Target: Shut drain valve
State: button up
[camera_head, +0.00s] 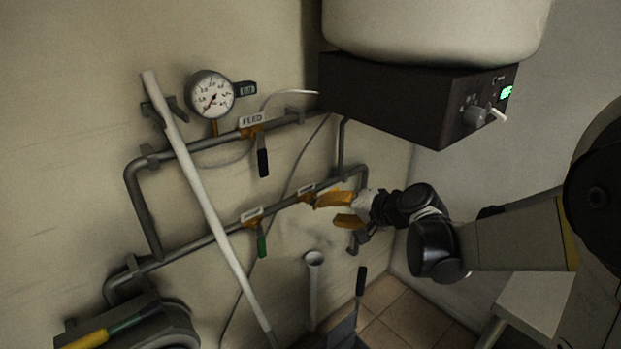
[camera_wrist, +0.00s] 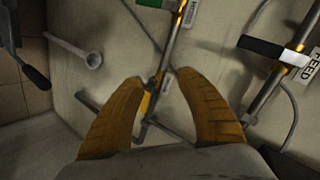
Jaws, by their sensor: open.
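Two valves sit on the lower wall pipe (camera_head: 185,251). One has an orange body and a green lever (camera_head: 262,246) hanging down; the lever also shows at the top of the wrist view (camera_wrist: 150,3). The other valve (camera_head: 307,194), to its right, has a small label; its lever is not clear. Neither label is readable, so I cannot tell which is the drain valve. My gripper (camera_head: 328,209) is open, its orange fingers just right of the second valve. In the wrist view, that valve's yellow part (camera_wrist: 145,104) shows between the fingers, with no visible grip.
A FEED valve with a black lever (camera_head: 263,163) is on the upper pipe, below a gauge (camera_head: 211,95). A white pole (camera_head: 205,205) leans across the pipes. A dark control box (camera_head: 400,100) hangs above my gripper. An open pipe end (camera_head: 314,260) stands below.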

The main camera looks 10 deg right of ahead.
jog(key=w+d+f+m+t+y, duration=0.2)
jog(key=w+d+f+m+t, duration=0.4)
jog(key=w+d+f, duration=0.35)
jog(key=b+x, duration=0.1)
jog(key=x, duration=0.4)
jog(key=b+x, duration=0.1)
jog(key=x, duration=0.5)
jog(key=shift+w+r+b, duration=0.2)
jog(key=shift+b, duration=0.1)
grip_shut()
